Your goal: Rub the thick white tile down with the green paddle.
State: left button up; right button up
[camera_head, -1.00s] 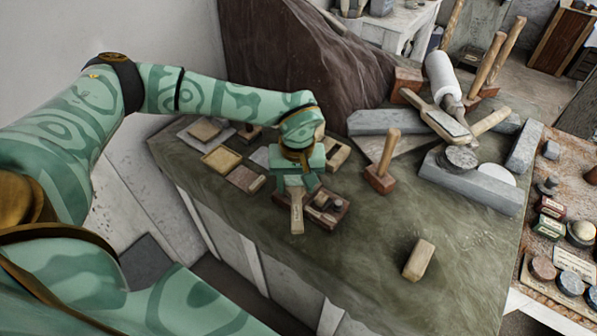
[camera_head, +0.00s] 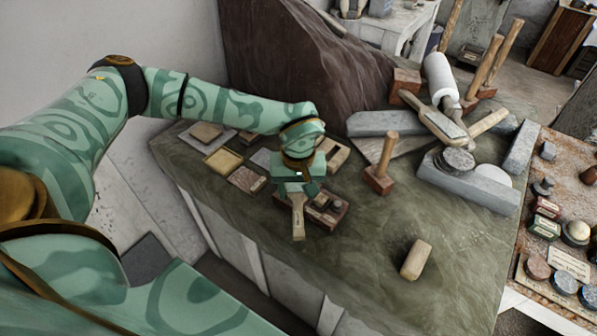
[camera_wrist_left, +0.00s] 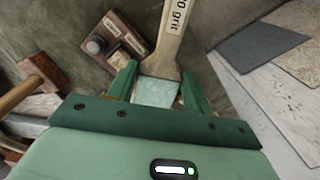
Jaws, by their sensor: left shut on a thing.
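My left gripper (camera_head: 296,187) is shut on a paddle (camera_head: 298,221) above the left part of the bench. In the left wrist view the fingers (camera_wrist_left: 158,76) close on either side of the paddle (camera_wrist_left: 174,38). A pale green square face shows between the fingers, and a light wooden handle with a label ending in "grit" sticks out beyond them. In the head view this handle points toward the bench's front edge. I cannot pick out the thick white tile with certainty. My right gripper is not in view.
A small wooden tray (camera_head: 335,218) with several small pieces lies right beside the paddle. Thin tiles or blocks (camera_head: 222,159) lie behind on the left. A mallet (camera_head: 379,181) stands to the right. A pale block (camera_head: 416,260) lies nearer the front, with clear bench around it.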

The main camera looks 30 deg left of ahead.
pick_arm(q)
jog(key=shift+s+d+f, duration=0.1)
jog(key=shift+s+d, duration=0.15)
jog(key=shift+s, duration=0.3)
jog(key=shift+w+a+r+p, duration=0.55)
jog(key=shift+w+r, duration=0.25)
jog(key=shift+w, duration=0.2)
jog(key=shift+w+a+f+b, duration=0.15)
jog(key=shift+w+b, duration=0.35)
jog(key=shift+w, duration=1)
jog(key=shift+f+b, duration=0.4)
jog(key=shift+f, duration=0.1)
